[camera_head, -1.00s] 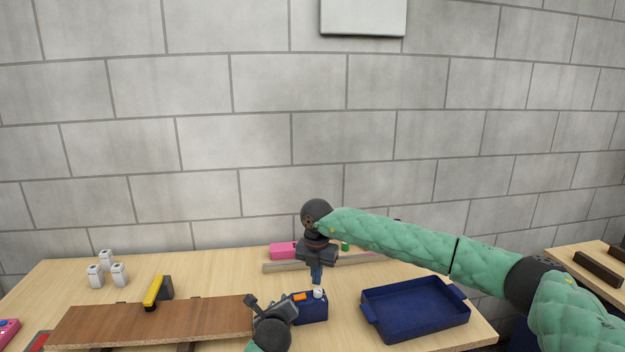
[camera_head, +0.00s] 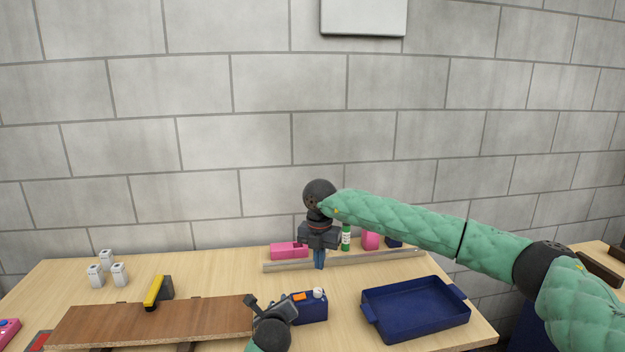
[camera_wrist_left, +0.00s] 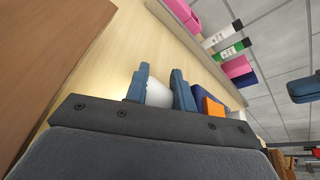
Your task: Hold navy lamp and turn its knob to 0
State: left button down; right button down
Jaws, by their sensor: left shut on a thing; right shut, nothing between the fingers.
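The navy lamp (camera_head: 313,311) is a small dark blue box on the table with an orange part and a white knob (camera_head: 318,293) on top. My left gripper (camera_head: 289,309) is at its left end, shut on the lamp. In the left wrist view the fingers (camera_wrist_left: 158,90) close around a white rounded part, with the navy and orange body (camera_wrist_left: 209,104) just beyond one finger. My right gripper (camera_head: 319,266) is shut and empty, pointing down above and behind the lamp, apart from the knob. The knob's setting is too small to read.
A navy tray (camera_head: 367,310) stands right of the lamp. Several white blocks (camera_head: 95,276) stand far left.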

aim_at(318, 292)
jog(key=shift+s+d+f, duration=0.1)
jog(key=shift+d+f, duration=0.15)
jog(key=shift+f, duration=0.8)
jog(key=shift+s+d+f, duration=0.15)
jog(key=shift+d+f, duration=0.1)
jog(key=shift+f, duration=0.85)
jog(key=shift+s+d+f, duration=0.1)
jog(key=shift+d+f, duration=0.15)
jog(key=shift+f, duration=0.8)
jog(key=shift+s+a, duration=0.35)
jog(key=shift+a, duration=0.05)
jog(key=shift+w+a, duration=0.1)
jog(key=shift+a, duration=0.1)
jog(key=shift+w+a, duration=0.15)
jog(key=shift+a, duration=0.4)
